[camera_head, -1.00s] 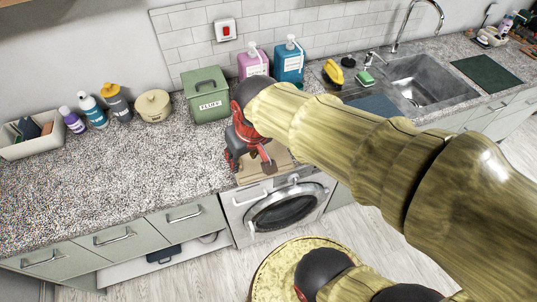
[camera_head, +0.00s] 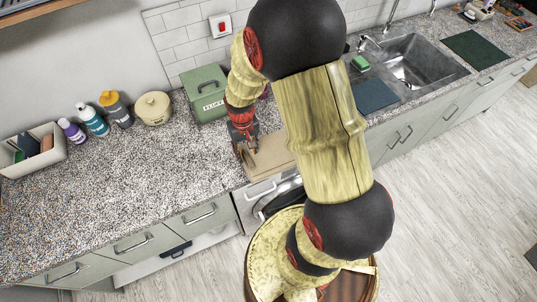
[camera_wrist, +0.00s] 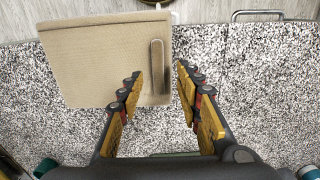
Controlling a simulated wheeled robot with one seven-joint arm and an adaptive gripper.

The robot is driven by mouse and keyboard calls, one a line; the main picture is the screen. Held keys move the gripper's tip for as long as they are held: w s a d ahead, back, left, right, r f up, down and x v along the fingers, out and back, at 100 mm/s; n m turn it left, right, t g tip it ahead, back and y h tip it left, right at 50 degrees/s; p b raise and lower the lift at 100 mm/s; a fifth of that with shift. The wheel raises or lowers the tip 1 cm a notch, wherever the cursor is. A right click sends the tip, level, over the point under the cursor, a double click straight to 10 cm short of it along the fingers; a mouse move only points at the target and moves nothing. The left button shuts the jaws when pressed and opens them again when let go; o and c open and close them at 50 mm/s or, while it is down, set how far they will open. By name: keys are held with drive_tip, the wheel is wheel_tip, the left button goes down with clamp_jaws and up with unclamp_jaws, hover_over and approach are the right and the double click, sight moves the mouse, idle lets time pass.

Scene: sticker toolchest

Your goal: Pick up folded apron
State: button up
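The folded apron (camera_head: 272,157) is a flat tan square on the speckled counter, near its front edge above the washing machine. In the wrist view the folded apron (camera_wrist: 95,62) lies flat, with a darker narrow strap or loop (camera_wrist: 157,68) near its right edge. My gripper (camera_wrist: 160,76) is open, with one fingertip on each side of that strap. It looks empty; I cannot tell how high the fingertips are above the cloth. In the head view my gripper (camera_head: 243,150) points down at the apron's left side, and my arm hides part of the scene.
A green lidded box (camera_head: 205,92), a cream pot (camera_head: 153,108), several bottles (camera_head: 93,119) and a white bin (camera_head: 38,150) line the wall. The sink (camera_head: 412,62) is at the right. The counter (camera_head: 150,175) left of the apron is clear.

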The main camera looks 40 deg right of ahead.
sight(248, 158)
wheel_tip(248, 158, down, 4)
drive_tip(key=shift+d+f, duration=0.1)
drive_tip(key=shift+d, duration=0.05)
drive_tip(key=shift+c, duration=0.8)
drive_tip(key=c, duration=0.7)
clamp_jaws()
